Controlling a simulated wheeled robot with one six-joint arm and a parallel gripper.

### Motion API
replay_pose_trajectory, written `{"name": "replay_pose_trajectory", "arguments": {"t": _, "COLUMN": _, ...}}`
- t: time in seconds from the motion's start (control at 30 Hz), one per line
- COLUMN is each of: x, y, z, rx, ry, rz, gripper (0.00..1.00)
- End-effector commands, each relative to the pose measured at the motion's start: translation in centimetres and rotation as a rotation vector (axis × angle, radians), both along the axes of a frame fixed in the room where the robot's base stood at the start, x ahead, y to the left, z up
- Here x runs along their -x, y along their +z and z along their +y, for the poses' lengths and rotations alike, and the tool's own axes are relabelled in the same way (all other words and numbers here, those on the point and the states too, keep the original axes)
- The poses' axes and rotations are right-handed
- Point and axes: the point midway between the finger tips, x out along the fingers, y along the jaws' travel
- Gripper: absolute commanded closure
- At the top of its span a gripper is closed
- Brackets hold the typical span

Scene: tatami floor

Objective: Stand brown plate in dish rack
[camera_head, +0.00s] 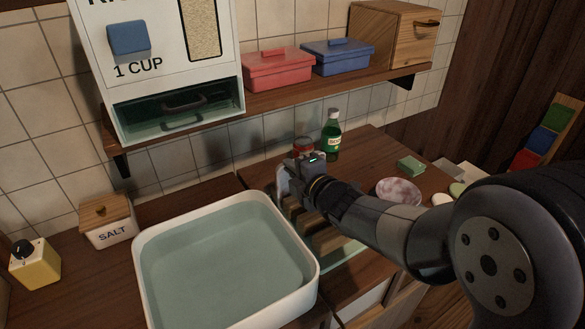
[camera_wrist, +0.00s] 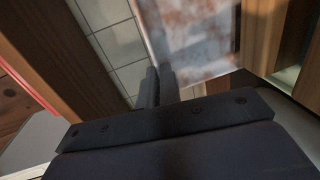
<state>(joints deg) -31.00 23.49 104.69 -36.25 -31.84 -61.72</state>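My gripper (camera_head: 292,180) is above the left end of the wooden dish rack (camera_head: 325,240), at the right side of the wash basin. Its fingers (camera_wrist: 158,88) are close together in the wrist view. They appear shut on a mottled brown-and-grey plate (camera_wrist: 195,35), which fills the upper middle of that view, blurred. In the head view only a pale sliver of this plate (camera_head: 282,185) shows at the gripper's left, roughly upright. My arm and gripper hide part of the rack, so I cannot tell whether the plate touches it.
A white basin of water (camera_head: 139,232) is left of the rack. A green bottle (camera_head: 333,135) and a red-topped jar (camera_head: 303,146) stand behind it. A pinkish mottled plate (camera_head: 398,190) and a green sponge (camera_head: 410,166) lie to the right. A shelf (camera_head: 285,98) overhangs the back.

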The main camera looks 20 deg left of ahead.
Motion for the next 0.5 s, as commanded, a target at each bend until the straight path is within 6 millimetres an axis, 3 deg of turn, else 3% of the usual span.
{"name": "replay_pose_trajectory", "arguments": {"t": 0.23, "x": -0.01, "y": -0.19, "z": 0.01, "rx": -0.002, "ry": 0.0, "rz": -0.001, "gripper": 1.0}}
{"name": "replay_pose_trajectory", "arguments": {"t": 0.5, "x": 0.0, "y": -0.17, "z": 0.01, "rx": 0.0, "ry": 0.0, "rz": 0.0, "gripper": 0.76}}
